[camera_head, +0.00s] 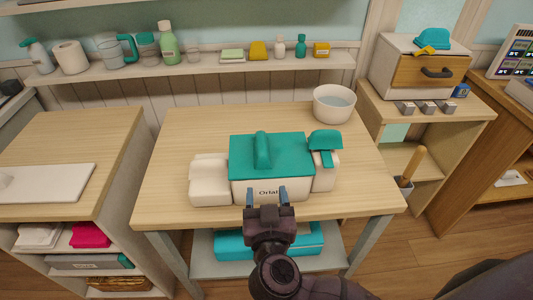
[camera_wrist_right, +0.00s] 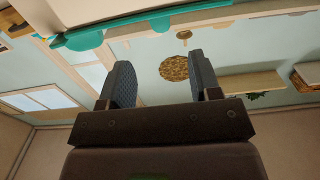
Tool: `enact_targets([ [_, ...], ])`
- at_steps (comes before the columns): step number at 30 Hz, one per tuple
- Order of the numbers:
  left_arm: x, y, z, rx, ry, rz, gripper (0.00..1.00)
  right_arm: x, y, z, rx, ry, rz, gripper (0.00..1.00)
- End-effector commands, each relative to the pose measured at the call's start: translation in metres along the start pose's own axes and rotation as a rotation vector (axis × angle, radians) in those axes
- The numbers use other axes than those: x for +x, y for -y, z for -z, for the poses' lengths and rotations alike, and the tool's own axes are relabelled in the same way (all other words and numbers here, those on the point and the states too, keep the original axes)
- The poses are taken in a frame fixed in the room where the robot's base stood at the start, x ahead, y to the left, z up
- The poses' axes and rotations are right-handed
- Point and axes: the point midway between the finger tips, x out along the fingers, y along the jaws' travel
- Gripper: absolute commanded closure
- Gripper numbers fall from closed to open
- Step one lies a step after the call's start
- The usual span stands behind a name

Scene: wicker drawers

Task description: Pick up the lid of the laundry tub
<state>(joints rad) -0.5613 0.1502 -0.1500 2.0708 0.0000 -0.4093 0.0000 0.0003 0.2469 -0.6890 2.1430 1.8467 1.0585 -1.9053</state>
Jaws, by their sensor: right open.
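My left gripper is not in view.
White folded items (camera_head: 209,180) stand left of the tub; a white item with a teal top (camera_head: 325,140) stands right. A white bowl (camera_head: 334,106) stands at the table's back right. A wall shelf (camera_head: 200,69) holds bottles and soaps. The table's front left is clear.

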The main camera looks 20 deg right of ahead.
Motion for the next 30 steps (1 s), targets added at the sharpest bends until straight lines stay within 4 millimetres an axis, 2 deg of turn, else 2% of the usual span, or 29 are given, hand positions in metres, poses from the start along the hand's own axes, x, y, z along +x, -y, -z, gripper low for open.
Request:
enact_targets([
  [9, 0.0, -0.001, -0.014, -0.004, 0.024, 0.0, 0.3, 0.038, 0.0, -0.001, -0.015, -0.003, 0.001, 0.43],
  [19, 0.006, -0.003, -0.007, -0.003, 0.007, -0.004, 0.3, 0.063, 0.001, 0.0, -0.014, -0.003, 0.002, 0.43],
  [27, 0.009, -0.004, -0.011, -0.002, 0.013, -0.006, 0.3, 0.099, 0.0, -0.002, -0.014, -0.002, 0.001, 0.43],
  [30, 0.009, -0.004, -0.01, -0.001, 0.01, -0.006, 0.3, 0.106, 0.001, 0.0, -0.013, -0.002, 0.003, 0.43],
])
